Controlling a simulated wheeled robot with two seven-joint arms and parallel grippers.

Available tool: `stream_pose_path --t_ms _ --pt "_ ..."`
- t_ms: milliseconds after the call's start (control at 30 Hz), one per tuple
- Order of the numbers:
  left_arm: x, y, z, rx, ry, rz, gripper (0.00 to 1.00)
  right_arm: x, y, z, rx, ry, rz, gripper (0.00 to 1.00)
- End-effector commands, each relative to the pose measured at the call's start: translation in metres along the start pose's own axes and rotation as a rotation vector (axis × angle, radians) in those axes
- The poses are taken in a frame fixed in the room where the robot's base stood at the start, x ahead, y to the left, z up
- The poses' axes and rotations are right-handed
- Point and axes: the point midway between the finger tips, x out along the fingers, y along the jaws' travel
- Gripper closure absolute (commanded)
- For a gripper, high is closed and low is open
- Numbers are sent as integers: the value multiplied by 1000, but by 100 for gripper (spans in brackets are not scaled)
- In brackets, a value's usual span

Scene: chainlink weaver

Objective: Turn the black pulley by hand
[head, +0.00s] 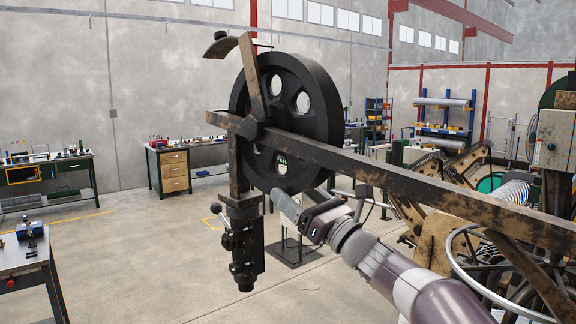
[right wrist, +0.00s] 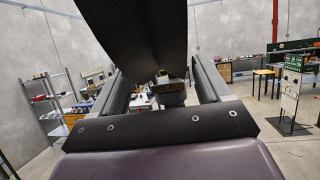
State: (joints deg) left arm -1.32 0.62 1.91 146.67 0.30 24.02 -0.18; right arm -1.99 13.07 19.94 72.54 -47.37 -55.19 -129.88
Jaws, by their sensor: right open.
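The black pulley (head: 316,112) is a large dark wheel with round holes, upright on a rusty metal beam (head: 400,182). In the right wrist view its dark curved rim (right wrist: 150,35) fills the top middle. My right gripper (head: 284,202) reaches up from the lower right to the pulley's lower edge. In the right wrist view its fingers (right wrist: 157,78) are spread wide, with the rim's lower part showing between them. I cannot tell whether either finger touches the rim. The left gripper is not in view.
A dark screw fitting (head: 243,240) hangs from the beam, left of my right gripper. A spoked handwheel (head: 470,262) and machine parts stand at the right. Workbenches (head: 45,170) line the left wall. The floor at the lower left is mostly clear.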

Motion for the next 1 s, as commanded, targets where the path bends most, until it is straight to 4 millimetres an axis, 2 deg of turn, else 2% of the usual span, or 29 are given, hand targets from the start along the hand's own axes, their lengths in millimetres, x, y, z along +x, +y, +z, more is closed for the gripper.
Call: stream_pose_path --t_ms 33,200,500,533,700,767,867,1000 --pt "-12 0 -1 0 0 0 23 10 1 5 1 2 2 23" --pt "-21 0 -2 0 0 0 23 26 0 2 1 0 1 23" --pt "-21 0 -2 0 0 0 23 28 0 -1 0 -1 0 23" --pt "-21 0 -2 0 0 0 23 28 0 -1 0 -1 0 27" --pt "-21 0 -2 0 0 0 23 28 0 -1 0 0 1 82" --pt "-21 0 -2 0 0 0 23 28 0 -1 0 0 1 99" --pt "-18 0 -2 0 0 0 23 28 0 -2 0 -3 1 99" --pt "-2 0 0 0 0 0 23 28 0 -9 -1 -27 1 99"
